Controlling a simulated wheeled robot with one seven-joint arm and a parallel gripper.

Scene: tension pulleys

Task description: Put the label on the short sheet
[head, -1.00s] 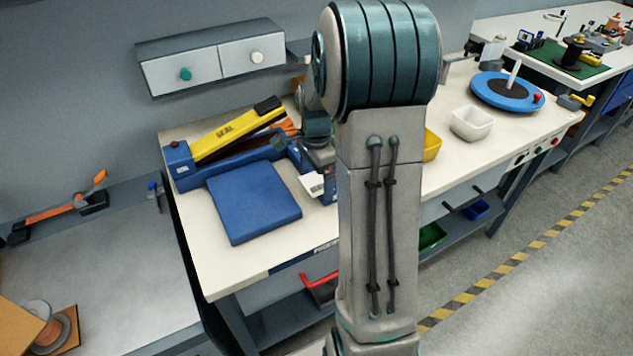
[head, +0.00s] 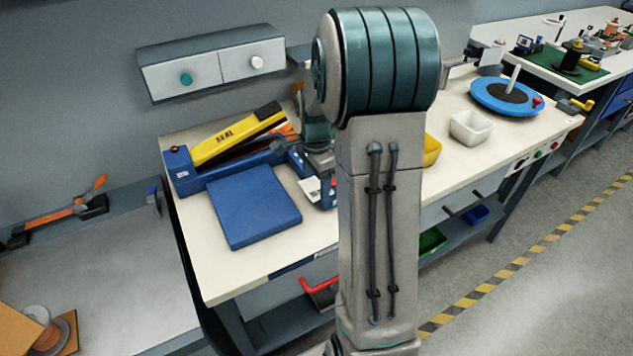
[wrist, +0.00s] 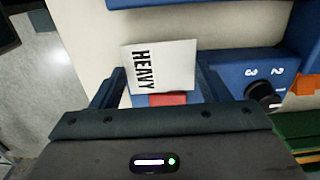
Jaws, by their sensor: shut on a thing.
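The label (wrist: 160,66) is a white card printed HEAVY in black, between the fingers of my gripper (wrist: 161,84) in the wrist view. My gripper is shut on it, and the card sticks out past the fingertips. A small red patch shows just below the card, between the fingers. In the head view the label (head: 311,188) is a small white shape beside the right edge of a blue plate, over the bench. My arm hides most of the gripper there. I cannot make out a short sheet in either view.
A blue sealer with a yellow SEAL arm (head: 235,137) and a flat blue plate (head: 254,206) stand on the cream bench (head: 225,275). Its dial (wrist: 262,93) is right of my gripper. A white bin (head: 471,127), yellow bin (head: 432,149) and blue turntable (head: 507,97) stand further right.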

